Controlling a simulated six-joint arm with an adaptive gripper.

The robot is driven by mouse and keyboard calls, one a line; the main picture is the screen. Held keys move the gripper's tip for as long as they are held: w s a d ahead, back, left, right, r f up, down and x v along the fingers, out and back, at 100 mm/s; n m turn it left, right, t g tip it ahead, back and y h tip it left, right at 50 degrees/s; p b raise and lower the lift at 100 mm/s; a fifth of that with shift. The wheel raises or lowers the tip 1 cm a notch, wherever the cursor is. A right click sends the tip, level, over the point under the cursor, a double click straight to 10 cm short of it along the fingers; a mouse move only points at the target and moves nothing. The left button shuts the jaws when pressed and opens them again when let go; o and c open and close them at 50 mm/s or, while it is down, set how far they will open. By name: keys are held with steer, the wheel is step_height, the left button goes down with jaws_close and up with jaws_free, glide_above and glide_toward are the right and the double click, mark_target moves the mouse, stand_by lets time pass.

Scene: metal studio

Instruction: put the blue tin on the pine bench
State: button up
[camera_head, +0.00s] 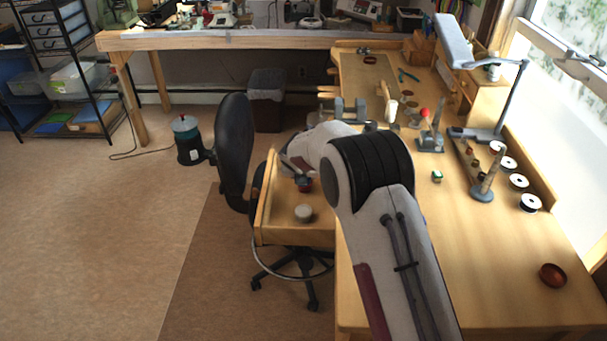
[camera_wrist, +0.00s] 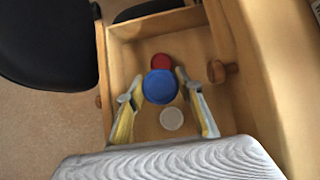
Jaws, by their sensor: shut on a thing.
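The blue tin (camera_wrist: 160,87) shows as a round blue top between the fingertips of my gripper (camera_wrist: 154,88) in the wrist view. My gripper is shut on it, over the open wooden drawer. In the head view my gripper is mostly behind my own arm, and the tin cannot be made out clearly. The pine bench (camera_head: 480,270) fills the right side of the head view, to the right of the drawer. Its wood also shows at the right of the wrist view (camera_wrist: 280,60).
The drawer (camera_head: 272,232) holds a red tin (camera_wrist: 161,61) and a white round tin (camera_head: 304,212). A small green item (camera_head: 437,177), a reddish bowl (camera_head: 552,275), several spools and a lamp (camera_head: 510,100) are on the bench. Its front middle is clear. A black chair (camera_head: 236,140) stands left.

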stand_by(0.3)
step_height(320, 180, up, 26)
steer(key=d, duration=0.6)
steer(key=s+d+m+h, duration=0.1)
steer(key=d, duration=0.4)
steer(key=d+r+m, duration=0.1)
steer(key=d, duration=0.5)
steer(key=shift+s+d, duration=0.3)
steer(key=shift+s, duration=0.05)
steer(key=s+d+m+h, duration=0.1)
steer(key=s+d, duration=0.4)
steer(key=d, duration=0.3)
steer(key=s+d+m+g+h, duration=0.15)
steer(key=s+d, duration=0.25)
steer(key=d, duration=0.5)
steer(key=s+d+m+t, duration=0.1)
steer(key=s+d+m, duration=0.1)
steer(key=s+d, duration=0.45)
steer(key=s+d+f+m+g+h, duration=0.1)
steer(key=s+d+m+h, duration=0.1)
steer(key=s+d, duration=0.75)
steer(key=shift+y, duration=0.35)
steer(key=f, duration=0.3)
steer(key=d+f, duration=0.1)
steer(key=f, duration=0.1)
steer(key=shift+f, duration=0.2)
